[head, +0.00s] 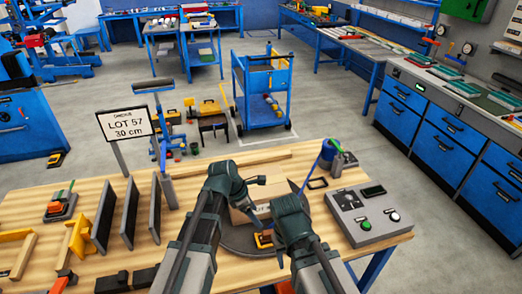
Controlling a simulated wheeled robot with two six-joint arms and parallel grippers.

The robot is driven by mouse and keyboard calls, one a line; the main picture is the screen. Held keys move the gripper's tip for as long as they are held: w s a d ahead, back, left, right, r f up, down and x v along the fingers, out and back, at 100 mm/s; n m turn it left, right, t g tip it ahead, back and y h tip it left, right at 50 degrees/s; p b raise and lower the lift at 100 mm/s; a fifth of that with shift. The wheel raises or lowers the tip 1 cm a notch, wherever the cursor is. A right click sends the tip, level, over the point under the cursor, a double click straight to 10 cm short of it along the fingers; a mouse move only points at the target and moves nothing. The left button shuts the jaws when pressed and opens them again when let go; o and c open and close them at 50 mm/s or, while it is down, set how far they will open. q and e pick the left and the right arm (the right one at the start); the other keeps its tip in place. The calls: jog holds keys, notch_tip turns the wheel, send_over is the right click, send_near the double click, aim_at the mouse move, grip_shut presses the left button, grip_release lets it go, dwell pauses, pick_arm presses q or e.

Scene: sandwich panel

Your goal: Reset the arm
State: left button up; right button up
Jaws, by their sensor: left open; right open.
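My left gripper (255,192) is in the head view, above the middle of the wooden workbench (205,167). Its fingers are apart and nothing shows between them. My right gripper (261,222) is just to its right and nearer me, turned in toward it. It is open, though its fingertips are hard to make out. Both hang over a dark round plate (236,238) bearing a light brown block (240,216), partly hidden by my grippers. A small orange-yellow piece (264,239) shows beneath my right gripper.
Dark upright panels (130,212) and a sign reading LOT 57, 30 cm (127,124) stand at left. A grey control box (361,212) with buttons sits at right, near a blue tool (327,153). A blue cart (261,95) stands behind the bench on open floor.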

pick_arm(q)
jog(key=s+f+m+y+b, duration=0.1)
jog(key=s+f+m+y, duration=0.1)
jog(key=s+m, duration=0.5)
jog(key=s+a+f+m+g+y+b, duration=0.1)
jog(key=s+m, duration=0.7)
jog(key=m, duration=1)
jog(key=f+y+b, duration=0.1)
jog(key=y, duration=0.1)
jog(key=shift+f+g+y, duration=0.3)
jog(key=shift+f, duration=0.1)
